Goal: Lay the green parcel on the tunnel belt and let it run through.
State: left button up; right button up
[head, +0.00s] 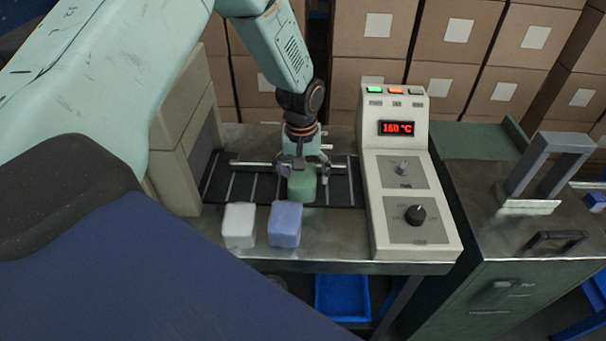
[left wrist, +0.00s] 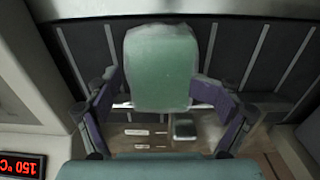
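The green parcel (head: 302,184) is at the dark slatted tunnel belt (head: 340,190), behind the machine's front ledge. My left gripper (head: 304,172) points down over it, one finger on each side. In the left wrist view the green parcel (left wrist: 160,65) is between the fingertips of my left gripper (left wrist: 156,88), which meet its side edges. The parcel looks upright and at or just above the belt; its underside is hidden. The tunnel housing (head: 185,135) stands at the belt's left end. My right gripper is not in view.
A white block (head: 239,226) and a lilac block (head: 285,225) sit on the front ledge. A control panel (head: 405,190) with a red display stands right of the belt. A green cabinet (head: 510,285) is further right, cartons (head: 365,95) behind, a blue bin (head: 342,297) below.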

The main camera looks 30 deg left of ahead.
aim_at(303, 175)
pick_arm(q)
jog(key=shift+o, duration=1.4)
jog(key=shift+d, duration=0.25)
jog(key=shift+a, duration=0.1)
jog(key=shift+a+r, duration=0.1)
jog(key=shift+r, duration=0.3)
notch_tip(303, 175, up, 11)
jog(key=shift+r, duration=0.15)
jog(key=shift+c, duration=0.2)
